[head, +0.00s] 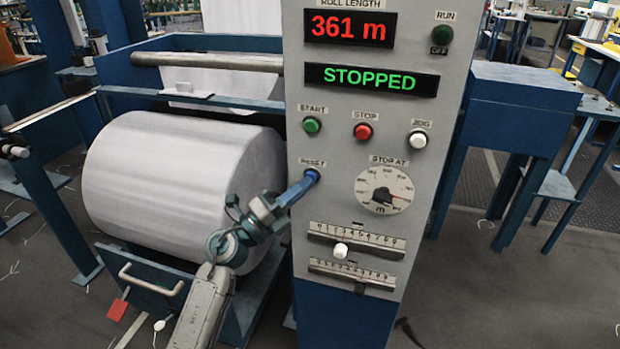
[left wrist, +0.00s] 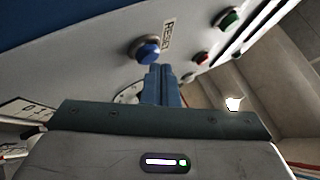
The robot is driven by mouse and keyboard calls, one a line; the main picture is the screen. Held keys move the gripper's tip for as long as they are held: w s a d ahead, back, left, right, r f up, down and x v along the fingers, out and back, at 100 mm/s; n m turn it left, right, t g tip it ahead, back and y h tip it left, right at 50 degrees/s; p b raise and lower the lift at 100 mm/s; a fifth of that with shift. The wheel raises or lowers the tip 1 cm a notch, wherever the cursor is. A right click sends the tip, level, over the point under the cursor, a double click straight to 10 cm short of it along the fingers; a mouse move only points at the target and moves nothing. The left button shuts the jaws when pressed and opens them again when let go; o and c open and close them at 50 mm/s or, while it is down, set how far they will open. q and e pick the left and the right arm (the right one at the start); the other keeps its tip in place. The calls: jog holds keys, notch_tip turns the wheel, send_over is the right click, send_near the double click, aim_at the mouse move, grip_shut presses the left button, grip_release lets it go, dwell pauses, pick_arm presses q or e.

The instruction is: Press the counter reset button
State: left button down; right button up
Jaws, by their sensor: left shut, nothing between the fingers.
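The blue reset button (head: 312,174) sits on the grey control panel (head: 345,140), under a RESET label at the panel's left edge. It also shows in the left wrist view (left wrist: 147,50). My left gripper (head: 306,183) is shut and empty, its blue fingers pointing at the button. In the left wrist view the fingertips (left wrist: 160,68) are just below and beside the button; I cannot tell whether they touch it. The roll length display (head: 348,28) reads 361 m. The status display (head: 371,79) reads STOPPED. My right gripper is not in view.
A green start button (head: 312,125), red stop button (head: 363,132) and white jog button (head: 418,140) are above. A STOP AT dial (head: 384,190) and two sliders lie right and below. A large white fabric roll (head: 180,180) is left of the panel, close to my left arm.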

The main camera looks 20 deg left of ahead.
pick_arm(q)
jog(key=shift+w, duration=0.4)
dwell(0.6)
jog(key=shift+s+p, duration=0.35)
jog(key=shift+s, duration=0.5)
jog(key=s+p, duration=0.1)
jog(key=s, duration=0.4)
jog(key=shift+a, duration=0.1)
dwell(0.4)
